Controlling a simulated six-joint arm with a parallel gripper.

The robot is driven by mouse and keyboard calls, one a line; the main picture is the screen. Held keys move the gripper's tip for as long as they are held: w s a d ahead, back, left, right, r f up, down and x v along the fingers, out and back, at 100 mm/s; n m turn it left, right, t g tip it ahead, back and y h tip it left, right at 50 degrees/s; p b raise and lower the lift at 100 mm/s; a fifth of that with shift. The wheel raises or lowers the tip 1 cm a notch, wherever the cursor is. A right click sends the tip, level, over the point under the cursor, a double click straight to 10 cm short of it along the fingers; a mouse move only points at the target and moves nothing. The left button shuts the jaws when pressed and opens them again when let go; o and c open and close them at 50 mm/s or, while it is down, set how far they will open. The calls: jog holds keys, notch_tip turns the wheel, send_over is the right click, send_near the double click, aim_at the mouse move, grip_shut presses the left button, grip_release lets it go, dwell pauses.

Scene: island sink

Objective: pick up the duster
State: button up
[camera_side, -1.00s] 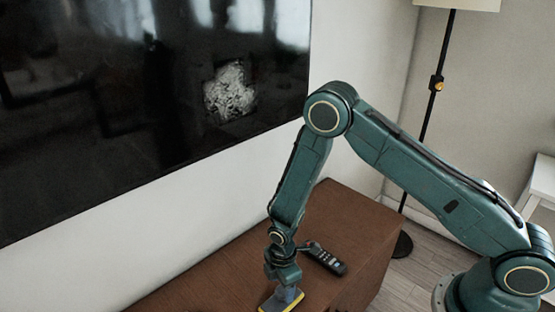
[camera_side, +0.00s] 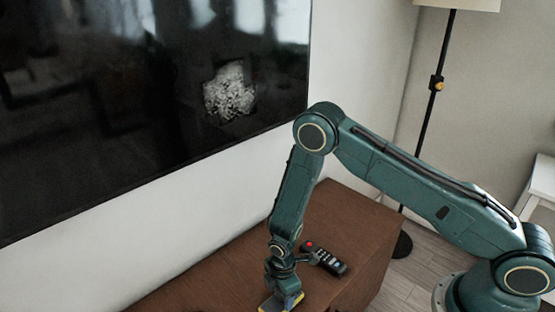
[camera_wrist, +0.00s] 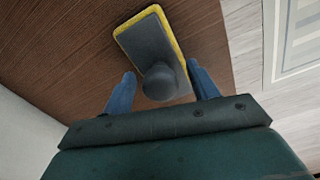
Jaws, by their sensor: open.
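The duster is a flat grey block with a yellow edge and a round dark knob on top. In the wrist view the duster (camera_wrist: 148,42) lies on the brown wooden cabinet top, with its knob between my fingers. My gripper (camera_wrist: 163,82) is open, with one blue finger on each side of the knob and a gap showing at both. In the side view my gripper (camera_side: 283,292) is low over the duster (camera_side: 271,306), at the bottom edge of the picture, and hides most of it.
A large dark screen (camera_side: 130,110) hangs on the wall behind. A floor lamp (camera_side: 430,130) stands beyond the cabinet's right end.

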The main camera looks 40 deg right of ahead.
jog(key=c, duration=1.1)
jog(key=shift+r, duration=0.15)
notch_tip(320, 180, up, 20)
dwell(0.3)
dwell(0.4)
